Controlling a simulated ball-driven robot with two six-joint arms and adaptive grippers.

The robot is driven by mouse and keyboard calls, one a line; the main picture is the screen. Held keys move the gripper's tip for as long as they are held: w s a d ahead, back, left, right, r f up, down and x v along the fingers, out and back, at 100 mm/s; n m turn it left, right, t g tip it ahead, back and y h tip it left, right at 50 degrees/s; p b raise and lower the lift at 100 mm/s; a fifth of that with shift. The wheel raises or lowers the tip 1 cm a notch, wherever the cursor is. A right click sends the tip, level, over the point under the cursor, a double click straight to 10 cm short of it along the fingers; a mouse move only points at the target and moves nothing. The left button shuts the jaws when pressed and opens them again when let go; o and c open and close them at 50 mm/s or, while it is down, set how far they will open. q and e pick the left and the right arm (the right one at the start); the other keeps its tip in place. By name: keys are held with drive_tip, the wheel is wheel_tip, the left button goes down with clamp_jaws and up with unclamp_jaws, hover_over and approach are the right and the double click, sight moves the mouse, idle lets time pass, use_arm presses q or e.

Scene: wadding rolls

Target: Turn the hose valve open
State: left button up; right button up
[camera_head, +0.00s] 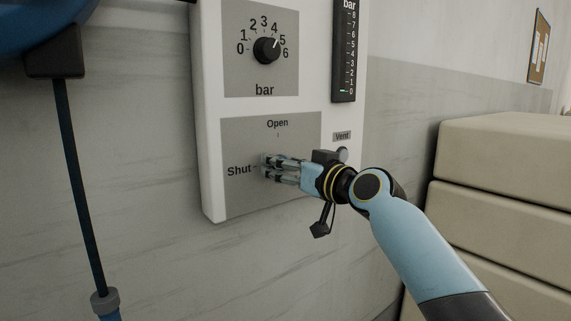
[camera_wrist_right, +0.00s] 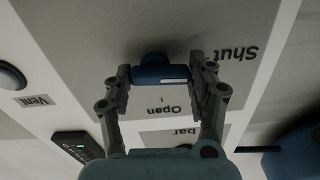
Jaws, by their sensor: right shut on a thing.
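The hose valve's blue handle (camera_wrist_right: 150,68) with a white mark sits on the grey plate (camera_head: 240,135) of the white wall panel. The white mark lies on the side towards the word Shut in the right wrist view, not towards Open. My right gripper (camera_head: 268,168) is shut on the handle, one finger on each side; in the right wrist view the gripper (camera_wrist_right: 160,75) shows with the handle between its fingers. In the head view the fingers hide most of the handle. My left gripper is not in view.
Above the valve is a black pressure knob (camera_head: 266,50) pointing near 5, with a bar gauge (camera_head: 344,50) reading near 0. A Vent button (camera_head: 342,153) is close to my right wrist. A black hose (camera_head: 80,180) hangs at left; beige rolls or blocks (camera_head: 500,165) stand at right.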

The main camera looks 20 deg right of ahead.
drive_tip(key=shift+w+d+r+m+p, duration=0.1)
drive_tip(key=shift+m+p, duration=1)
drive_tip(key=shift+m, duration=1.65)
drive_tip(key=shift+s+d+m+p, duration=0.15)
drive_tip(key=shift+m+p, duration=1)
drive_tip(key=shift+m, duration=1.65)
drive_tip(key=shift+w+d+r+m+p, duration=0.15)
drive_tip(key=shift+m+p, duration=0.95)
drive_tip(key=shift+m, duration=1.65)
drive_tip(key=shift+f, duration=0.15)
drive_tip(key=shift+a, duration=0.1)
drive_tip(key=o, duration=1.2)
drive_tip(key=v, duration=1.2)
